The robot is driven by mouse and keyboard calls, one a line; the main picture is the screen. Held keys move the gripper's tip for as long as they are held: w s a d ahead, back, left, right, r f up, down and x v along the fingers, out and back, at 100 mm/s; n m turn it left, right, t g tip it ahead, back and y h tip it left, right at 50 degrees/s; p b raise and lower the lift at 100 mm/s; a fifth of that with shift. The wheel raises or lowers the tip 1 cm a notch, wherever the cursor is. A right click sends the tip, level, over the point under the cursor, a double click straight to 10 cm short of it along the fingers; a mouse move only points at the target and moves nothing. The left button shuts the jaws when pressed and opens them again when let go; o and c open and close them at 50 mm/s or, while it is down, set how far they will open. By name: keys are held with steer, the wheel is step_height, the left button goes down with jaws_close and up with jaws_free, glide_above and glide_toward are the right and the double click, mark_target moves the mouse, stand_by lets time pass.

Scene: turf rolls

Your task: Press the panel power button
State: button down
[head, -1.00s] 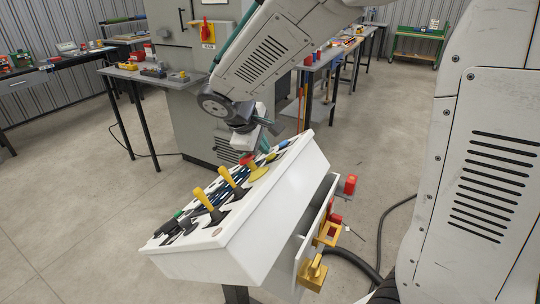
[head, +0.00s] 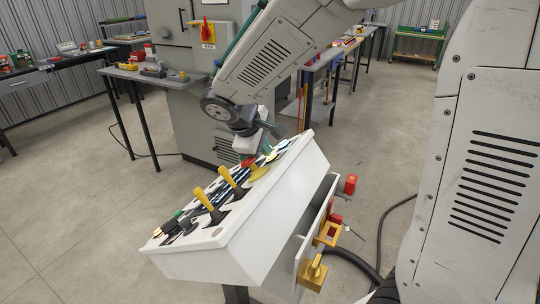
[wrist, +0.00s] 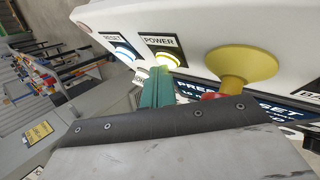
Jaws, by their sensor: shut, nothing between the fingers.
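The white control panel (head: 262,222) stands tilted in front of me in the head view. In the wrist view, the power button (wrist: 167,59) glows yellow on a dark plate marked POWER. My gripper (wrist: 160,78) is shut and empty, with its green fingers pointing at the power button's lower edge. The fingertips overlap that edge in the picture; I cannot tell whether they touch it. In the head view my gripper hangs over the panel's far end, and the power button is hard to make out there.
A lit RESET button (wrist: 122,50) sits left of the power button. A yellow cone-shaped part (wrist: 245,64) stands out to the right. Yellow-handled levers (head: 203,199) rise from the nearer panel half. A grey cabinet (head: 190,100) stands behind.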

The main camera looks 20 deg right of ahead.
steer(key=shift+w+a+r, duration=0.3)
steer(key=shift+w+r, duration=0.15)
steer(key=shift+r, duration=0.2)
steer(key=w+r, duration=0.1)
steer(key=a+r, duration=0.1)
steer(key=w+a+r, duration=0.1)
steer(key=shift+w+r, duration=0.3)
steer(key=shift+r, duration=0.1)
stand_by(0.8)
